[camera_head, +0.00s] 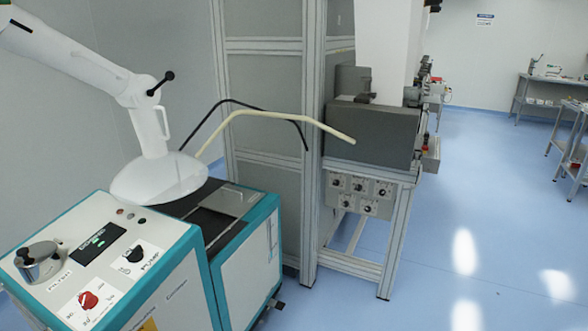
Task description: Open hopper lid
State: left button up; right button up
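A white and teal machine (170,262) stands at the lower left. On its dark top, behind the control panel, lies a flat grey metal plate (232,200) that looks like the hopper lid. It appears shut and level. Neither of my grippers shows in this view.
The white extraction hood (158,178) on a jointed arm hangs over the machine, close to the plate. Black and cream hoses (270,114) arch behind it. A framed partition (262,120) and a grey unit on a stand (372,134) are behind. Blue floor (480,200) is clear at right.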

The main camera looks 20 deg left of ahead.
aim_at(230, 200)
jog(key=i+l+u, duration=0.15)
jog(key=i, duration=0.85)
jog(key=i+u, duration=0.25)
jog(key=u, duration=0.2)
jog(key=i+u, duration=0.3)
jog(key=u, duration=0.15)
jog(key=i+l+u, duration=0.1)
jog(key=i+u, duration=0.15)
jog(key=u, duration=0.2)
jog(key=i+u, duration=0.5)
jog(key=u, duration=0.2)
jog(key=i+l+u, duration=0.15)
jog(key=u, duration=0.15)
jog(key=i+l, duration=0.05)
jog(key=i, duration=0.05)
